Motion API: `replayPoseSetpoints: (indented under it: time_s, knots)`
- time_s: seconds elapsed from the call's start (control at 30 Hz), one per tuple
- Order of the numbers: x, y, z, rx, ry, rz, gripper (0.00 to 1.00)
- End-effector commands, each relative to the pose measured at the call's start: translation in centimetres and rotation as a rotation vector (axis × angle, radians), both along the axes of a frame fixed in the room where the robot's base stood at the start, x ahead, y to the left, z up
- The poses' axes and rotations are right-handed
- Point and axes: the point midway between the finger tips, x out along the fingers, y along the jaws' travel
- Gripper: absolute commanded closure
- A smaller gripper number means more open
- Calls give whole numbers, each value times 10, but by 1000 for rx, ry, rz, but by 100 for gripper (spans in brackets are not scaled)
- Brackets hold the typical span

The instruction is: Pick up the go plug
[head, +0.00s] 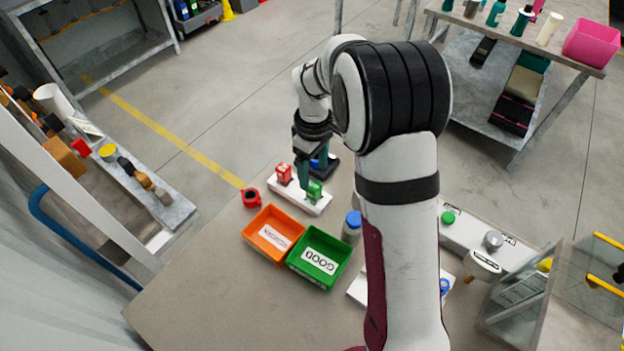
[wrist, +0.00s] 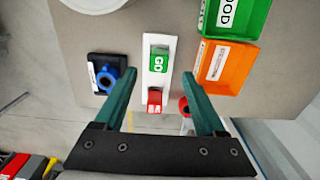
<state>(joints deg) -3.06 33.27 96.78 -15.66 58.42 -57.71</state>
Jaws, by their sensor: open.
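The go plug (wrist: 159,58) is a green block marked "GO". It stands in a white holder (wrist: 151,78) together with a red plug (wrist: 154,100). In the head view the go plug (head: 315,188) is at the right end of the holder (head: 287,195), and the red plug (head: 284,173) is at the left. My gripper (wrist: 160,75) is open and empty, with its teal fingers spread on either side of the holder in the wrist view. In the head view my gripper (head: 310,168) is just behind the go plug. I cannot tell the remaining height gap.
An orange bin (head: 257,251) and a green "GOOD" bin (head: 300,272) stand in front of the holder. A red ring-shaped part (head: 251,197) lies to the left. A blue part on a black base (wrist: 108,77) is beside the holder. A blue-capped bottle (head: 352,232) stands right.

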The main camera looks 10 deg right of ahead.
Motion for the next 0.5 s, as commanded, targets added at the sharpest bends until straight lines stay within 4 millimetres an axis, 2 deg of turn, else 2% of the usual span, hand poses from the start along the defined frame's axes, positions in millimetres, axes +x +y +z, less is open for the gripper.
replayPoseSetpoints:
  time_s: [0.03, 0.17, 0.33, 0.5]
  knots:
    - [0, 0, -9, 1, 2, -1, 28]
    - [0, 0, -25, 0, 1, -1, 28]
    - [1, -1, -59, 0, 3, -2, 28]
    - [2, -1, -72, 1, -1, -4, 28]
